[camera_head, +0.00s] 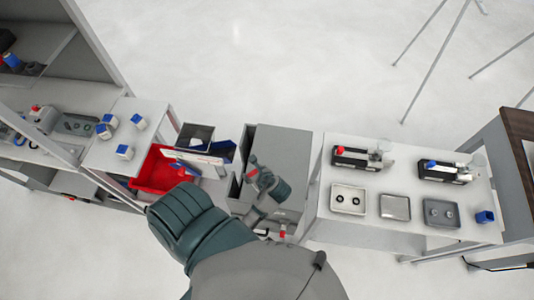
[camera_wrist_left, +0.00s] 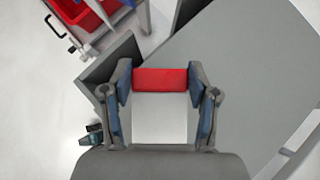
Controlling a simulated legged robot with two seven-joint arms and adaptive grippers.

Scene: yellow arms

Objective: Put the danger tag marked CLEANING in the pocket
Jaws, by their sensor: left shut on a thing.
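My left gripper (camera_head: 254,171) is above the grey cabinet (camera_head: 284,150) in the head view. In the left wrist view the gripper (camera_wrist_left: 160,90) is shut on a flat tag (camera_wrist_left: 160,118) with a red band along its far edge and a pale body. No lettering on the tag can be read. The tag shows only as a small red spot at the fingertips in the head view. Dark grey upright panels (camera_wrist_left: 112,66) stand at the cabinet's edge, left of the fingers; I cannot tell whether they form the pocket. My right gripper is not in view.
A cart with a red bin (camera_head: 155,172) stands left of the cabinet. A white table (camera_head: 390,225) with trays and small devices stands to the right. Open floor lies behind.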

